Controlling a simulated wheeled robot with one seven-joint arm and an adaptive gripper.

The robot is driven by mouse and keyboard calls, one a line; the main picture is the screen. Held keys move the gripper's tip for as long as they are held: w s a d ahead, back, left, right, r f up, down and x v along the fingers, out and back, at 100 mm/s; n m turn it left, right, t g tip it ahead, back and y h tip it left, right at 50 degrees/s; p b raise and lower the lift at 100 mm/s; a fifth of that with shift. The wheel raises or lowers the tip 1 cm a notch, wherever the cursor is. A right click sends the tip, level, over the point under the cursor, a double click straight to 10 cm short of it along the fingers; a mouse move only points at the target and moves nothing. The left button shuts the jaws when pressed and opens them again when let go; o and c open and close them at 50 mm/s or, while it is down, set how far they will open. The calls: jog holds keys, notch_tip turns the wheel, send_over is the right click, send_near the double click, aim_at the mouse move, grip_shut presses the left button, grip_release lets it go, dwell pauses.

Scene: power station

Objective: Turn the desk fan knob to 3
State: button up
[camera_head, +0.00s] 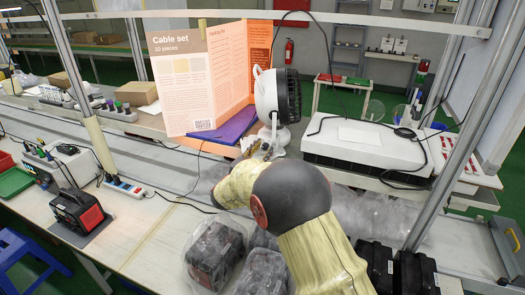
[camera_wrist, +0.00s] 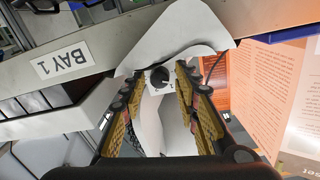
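The desk fan (camera_head: 268,92) is white with a dark grille and stands on the far bench in the head view. In the wrist view, its white base (camera_wrist: 175,40) fills the upper middle. A small round dark knob (camera_wrist: 159,77) sits on the base, with a small mark at its right. My gripper (camera_wrist: 158,84) is open, with one finger to the left of the knob and one to the right. Gaps show on both sides, and I cannot tell how near the tips are in depth. In the head view, my gripper (camera_head: 262,150) is at the fan's foot, mostly hidden by my arm.
A folded orange and cream Cable set board (camera_head: 185,90) stands left of the fan, with a purple item (camera_head: 230,127) at its foot. A white box-shaped device (camera_head: 365,148) is to the right. Plastic-wrapped bundles (camera_head: 213,253) lie on the near bench. A BAY 1 label (camera_wrist: 62,61) is on the bench edge.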

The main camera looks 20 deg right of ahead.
jog(key=c, duration=0.6)
grip_shut()
jog(key=shift+b, duration=0.3)
jog(key=m+b, duration=0.2)
jog(key=m, duration=0.1)
jog(key=shift+f+m+b, duration=0.1)
jog(key=shift+m+b, duration=1.05)
jog(key=shift+m, duration=0.25)
jog(key=o, duration=0.9)
grip_release()
jog(key=shift+c, duration=0.2)
